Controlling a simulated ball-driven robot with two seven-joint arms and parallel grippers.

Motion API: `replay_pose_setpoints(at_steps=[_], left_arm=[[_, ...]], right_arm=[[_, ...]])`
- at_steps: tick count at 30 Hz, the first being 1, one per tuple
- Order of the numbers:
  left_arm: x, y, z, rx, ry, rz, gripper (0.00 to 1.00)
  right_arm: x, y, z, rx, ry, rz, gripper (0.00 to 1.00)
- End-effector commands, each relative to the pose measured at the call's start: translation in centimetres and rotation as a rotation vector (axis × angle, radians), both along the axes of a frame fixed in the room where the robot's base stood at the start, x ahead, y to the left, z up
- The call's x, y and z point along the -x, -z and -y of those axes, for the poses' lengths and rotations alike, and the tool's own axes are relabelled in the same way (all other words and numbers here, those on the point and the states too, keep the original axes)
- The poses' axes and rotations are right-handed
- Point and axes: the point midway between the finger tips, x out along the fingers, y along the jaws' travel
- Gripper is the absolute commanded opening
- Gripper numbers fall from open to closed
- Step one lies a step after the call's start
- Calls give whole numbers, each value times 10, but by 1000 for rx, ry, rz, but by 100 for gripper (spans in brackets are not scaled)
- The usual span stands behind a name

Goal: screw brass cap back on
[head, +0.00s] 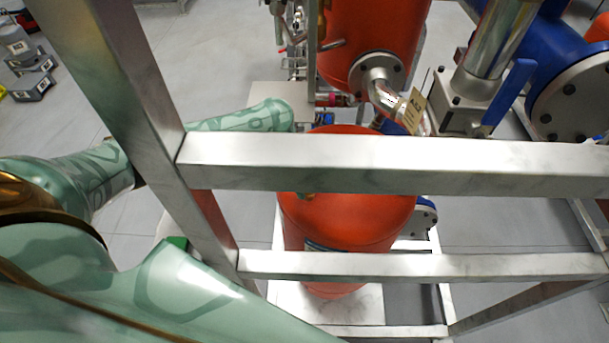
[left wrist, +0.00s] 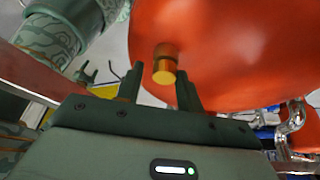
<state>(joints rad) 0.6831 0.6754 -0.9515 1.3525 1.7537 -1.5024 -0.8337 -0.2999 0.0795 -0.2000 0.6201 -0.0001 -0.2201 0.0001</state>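A brass fitting with a round, bright end face, seemingly the cap (left wrist: 164,70), sticks out from the orange tank (left wrist: 225,45) in the left wrist view. Whether the cap is separate from its seat cannot be told. My left gripper (left wrist: 160,88) is open, its two dark fingers standing apart on either side of the cap's line, with no clear contact. In the head view the orange tank (head: 345,220) stands behind metal bars, with a small brass bit (head: 307,196) at its left side. My left gripper is not clearly visible there, and my right gripper is not seen.
A metal frame (head: 390,165) with a slanted post and crossbars stands between the head camera and the tank. Pipes and a valve with a blue handle (head: 508,97) are behind at right. Dark boxes (head: 30,70) lie on the floor at far left. Open grey floor shows at left.

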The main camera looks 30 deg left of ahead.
Motion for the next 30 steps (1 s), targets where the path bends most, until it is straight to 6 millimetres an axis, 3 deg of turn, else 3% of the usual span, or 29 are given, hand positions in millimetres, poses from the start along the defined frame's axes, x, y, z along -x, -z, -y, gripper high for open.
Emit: replay_pose_setpoints(at_steps=[21, 30], left_arm=[[1, -4, 1, 1, -516, 0, 36], [0, 0, 1, 2, -584, 1, 36]], right_arm=[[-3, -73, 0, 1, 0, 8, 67], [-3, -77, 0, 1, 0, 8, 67]])
